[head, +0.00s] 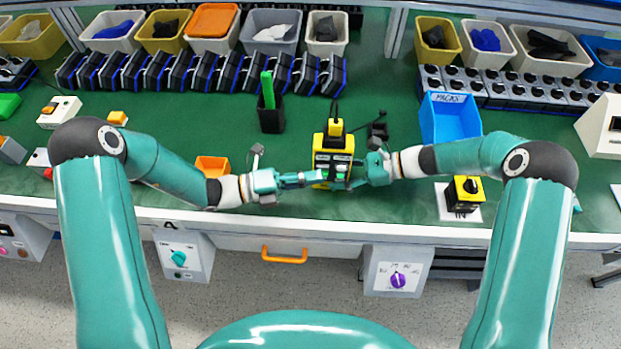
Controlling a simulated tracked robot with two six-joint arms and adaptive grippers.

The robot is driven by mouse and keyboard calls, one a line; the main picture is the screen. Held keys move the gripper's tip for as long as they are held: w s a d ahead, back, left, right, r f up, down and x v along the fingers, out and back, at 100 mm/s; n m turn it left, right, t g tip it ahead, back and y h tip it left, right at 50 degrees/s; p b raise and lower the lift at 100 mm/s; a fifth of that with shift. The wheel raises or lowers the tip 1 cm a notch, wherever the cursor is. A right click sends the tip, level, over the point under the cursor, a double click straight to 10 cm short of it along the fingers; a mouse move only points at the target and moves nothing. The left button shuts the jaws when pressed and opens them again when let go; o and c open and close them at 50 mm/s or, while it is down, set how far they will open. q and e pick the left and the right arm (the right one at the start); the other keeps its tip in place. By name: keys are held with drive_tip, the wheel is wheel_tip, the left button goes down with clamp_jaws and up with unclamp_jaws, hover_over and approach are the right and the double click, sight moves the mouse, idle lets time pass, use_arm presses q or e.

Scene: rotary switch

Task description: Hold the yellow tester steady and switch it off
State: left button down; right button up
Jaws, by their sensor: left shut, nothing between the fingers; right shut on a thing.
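The yellow tester (333,146) stands on the green bench in front of me, with a grey-green panel on its face and a black cable at its top. My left gripper (314,178) is shut and empty, its tips at the lower left of the tester's face. My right gripper (350,176) is shut on the tester at its lower right side. The fingers cover the lower part of the face, so I cannot tell how its switch is set.
A smaller yellow and black device (463,193) sits on a white mat marked IN at right. A blue bin (449,118), a black cup (271,116) with a green stick and an orange bin (213,166) stand nearby. The bench's front edge (300,223) is close below my arms.

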use_arm(q)
drive_tip(key=shift+w, duration=0.1)
drive_tip(key=shift+w+r+n, duration=0.1)
drive_tip(key=shift+w+n, duration=0.2)
drive_tip(key=shift+n, duration=0.3)
use_arm(e)
drive_tip(key=shift+s, duration=0.1)
use_arm(q)
drive_tip(key=s+a, duration=0.6)
drive_tip(key=a, duration=0.3)
drive_tip(key=shift+s+a+r, duration=0.25)
drive_tip(key=shift+a+r, duration=0.1)
drive_tip(key=shift+r, duration=0.05)
use_arm(e)
drive_tip(key=o, duration=1.3)
